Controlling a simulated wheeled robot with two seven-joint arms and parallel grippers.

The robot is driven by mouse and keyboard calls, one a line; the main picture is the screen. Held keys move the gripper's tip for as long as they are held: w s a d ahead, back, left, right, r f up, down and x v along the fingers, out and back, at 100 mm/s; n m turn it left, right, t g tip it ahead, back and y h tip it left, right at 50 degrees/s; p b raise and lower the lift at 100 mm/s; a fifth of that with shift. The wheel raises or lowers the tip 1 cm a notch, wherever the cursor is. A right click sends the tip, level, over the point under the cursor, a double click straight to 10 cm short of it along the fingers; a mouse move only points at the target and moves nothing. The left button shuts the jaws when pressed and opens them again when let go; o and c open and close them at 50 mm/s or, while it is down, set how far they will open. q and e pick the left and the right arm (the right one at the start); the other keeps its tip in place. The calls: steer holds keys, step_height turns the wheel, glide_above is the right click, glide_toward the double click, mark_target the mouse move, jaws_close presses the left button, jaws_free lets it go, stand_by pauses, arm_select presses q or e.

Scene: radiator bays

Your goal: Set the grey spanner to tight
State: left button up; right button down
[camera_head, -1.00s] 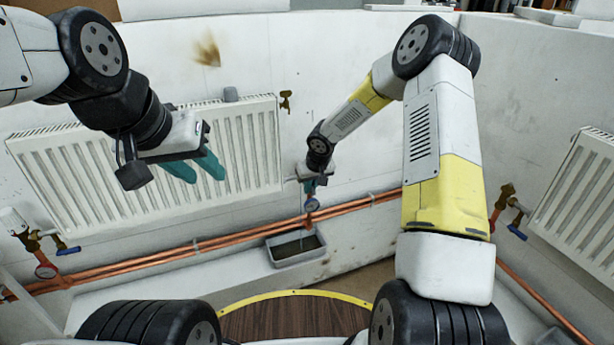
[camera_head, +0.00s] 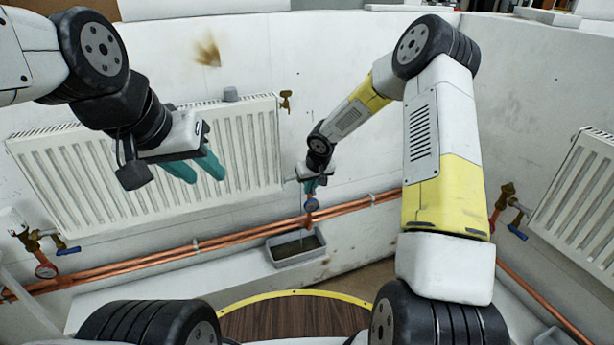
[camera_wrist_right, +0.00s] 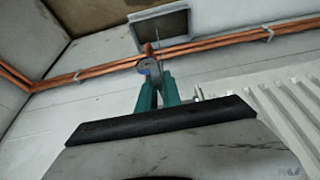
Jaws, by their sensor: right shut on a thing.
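My right gripper (camera_head: 314,188) is at the pipe fitting by the lower right end of the left radiator (camera_head: 150,165). In the right wrist view its teal fingers (camera_wrist_right: 158,94) are close together, shut on what looks to be the grey spanner. The spanner is mostly hidden by the fingers, so I cannot make out its angle. A round gauge (camera_wrist_right: 148,66) sits just beyond the fingertips. My left gripper (camera_head: 196,168) is open and empty, in front of the left radiator, its two teal fingers apart.
A grey tray (camera_head: 296,262) stands on the ledge under the copper pipes (camera_head: 240,236). A valve with a blue lever (camera_head: 68,250) is at far left. Another blue lever (camera_head: 517,231) is by the right radiator (camera_head: 582,205).

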stand_by(0.3)
steer(key=shift+w+d+r, duration=0.1)
steer(key=shift+w+r, duration=0.2)
steer(key=shift+r, duration=0.1)
steer(key=r+g, duration=0.1)
steer(key=w+r+g+h, duration=0.1)
steer(key=r+g, duration=0.1)
steer(key=g, duration=0.1)
steer(key=shift+w+a+r, duration=0.1)
steer(key=shift+w+a, duration=0.25)
steer(key=shift+d+r+h, duration=0.1)
steer(key=shift+r+h, duration=0.1)
steer(key=shift+h, duration=0.1)
steer(key=shift+w+r, duration=0.1)
steer(key=shift+w, duration=0.05)
stand_by(0.3)
steer(key=c, duration=1.6)
jaws_free()
steer(key=shift+c, duration=0.2)
steer(key=shift+o, duration=0.6)
steer(key=shift+f, duration=0.2)
